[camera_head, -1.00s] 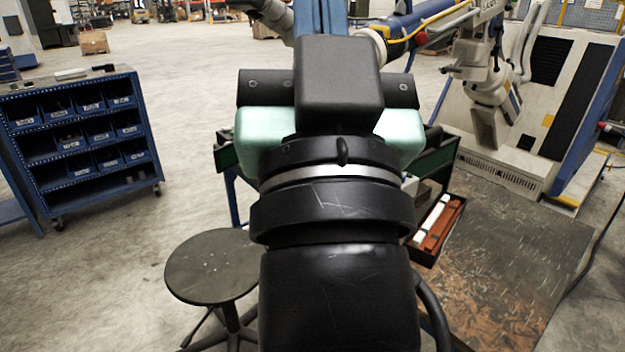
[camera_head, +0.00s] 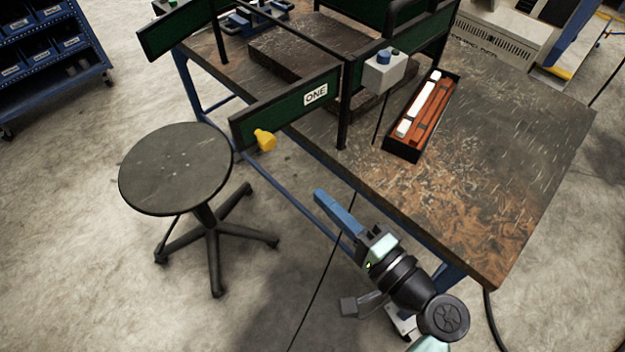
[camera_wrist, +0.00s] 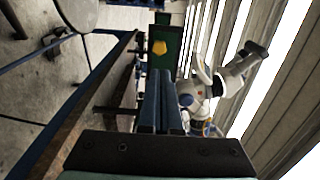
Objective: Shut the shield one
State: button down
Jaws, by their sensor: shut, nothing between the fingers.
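Shield one is a dark green panel (camera_head: 275,108) with a white "ONE" label, in the middle of the head view. It runs from a black post by the bench's front edge out over the floor toward the stool, so it stands swung open. A yellow knob (camera_head: 265,140) sits at its lower outer end. My gripper (camera_head: 322,195) has blue fingers held together and empty, below and right of the knob and apart from it. In the wrist view the knob (camera_wrist: 159,47) and green panel (camera_wrist: 172,33) show just beyond my shut fingers (camera_wrist: 161,78).
The workbench (camera_head: 500,170) carries a grey button box (camera_head: 384,72) and a black tray (camera_head: 400,152) with red and white items. A second green panel (camera_head: 177,28) is at upper left. A round stool (camera_head: 175,168) stands left of the shield. Floor between stool and gripper is clear.

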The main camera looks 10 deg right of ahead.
aim_at(270, 145)
jog(key=p+x, duration=0.2)
jog(key=x, duration=1)
jog(key=shift+w+a, duration=0.1)
jog(key=shift+w, duration=0.25)
jog(key=shift+w, duration=0.1)
